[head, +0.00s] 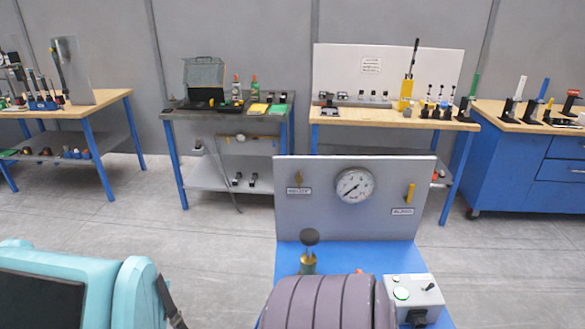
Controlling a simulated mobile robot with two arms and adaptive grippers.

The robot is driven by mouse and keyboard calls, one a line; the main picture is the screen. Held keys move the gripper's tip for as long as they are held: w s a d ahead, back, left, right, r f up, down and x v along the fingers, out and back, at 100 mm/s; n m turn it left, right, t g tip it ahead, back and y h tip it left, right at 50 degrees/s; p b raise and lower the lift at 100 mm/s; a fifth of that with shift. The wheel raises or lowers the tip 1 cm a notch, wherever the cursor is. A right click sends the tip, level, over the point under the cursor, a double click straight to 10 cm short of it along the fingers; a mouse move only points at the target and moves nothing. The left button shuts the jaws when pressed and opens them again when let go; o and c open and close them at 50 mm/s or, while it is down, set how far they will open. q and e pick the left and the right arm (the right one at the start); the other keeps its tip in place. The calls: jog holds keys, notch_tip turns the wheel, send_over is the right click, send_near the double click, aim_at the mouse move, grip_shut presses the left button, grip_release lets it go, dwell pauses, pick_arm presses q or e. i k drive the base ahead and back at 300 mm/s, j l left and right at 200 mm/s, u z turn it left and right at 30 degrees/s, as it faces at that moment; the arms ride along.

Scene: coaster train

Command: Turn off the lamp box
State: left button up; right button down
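A small light-grey box, which looks like the lamp box (426,291), sits at the lower right on a blue stand. Neither of my grippers is in view.
A grey panel with a gauge (354,186) and yellow levers stands behind the box. A black-knobbed lever (309,240) and a ribbed purple-grey body (320,303) are to its left. A teal seat-like object (140,292) is at lower left. Workbenches with tools line the wall.

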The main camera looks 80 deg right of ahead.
aim_at(408, 291)
jog(key=z, duration=3.4)
